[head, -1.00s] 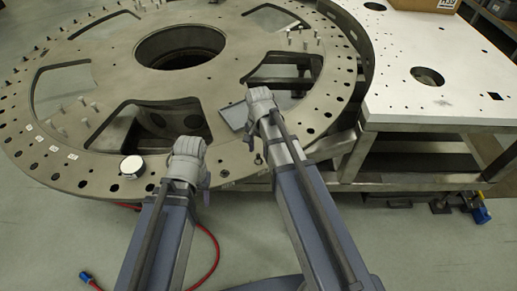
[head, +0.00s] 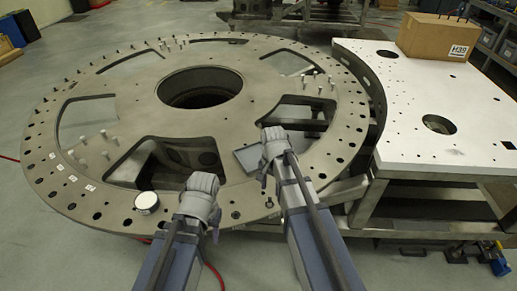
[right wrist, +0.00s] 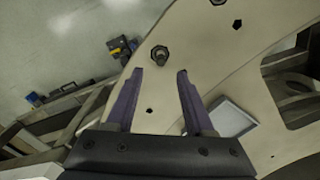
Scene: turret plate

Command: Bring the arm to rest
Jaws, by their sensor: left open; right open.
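The turret plate (head: 130,83) is a large grey ring with a round central hole, several cutouts and holes along its rim. My left gripper (head: 203,184) is over the plate's near edge, right of a white round disc (head: 146,202); its fingers are mostly hidden in the head view, and I see nothing held. My right gripper (head: 272,138) is over the near right part of the plate. In the right wrist view, my right gripper (right wrist: 160,73) is open and empty, with a dark bolt (right wrist: 159,55) on the plate just beyond its fingertips.
A white-topped table (head: 440,100) at the right bears a cardboard box (head: 438,37). Pins stand on the plate. Floor is open at the lower left.

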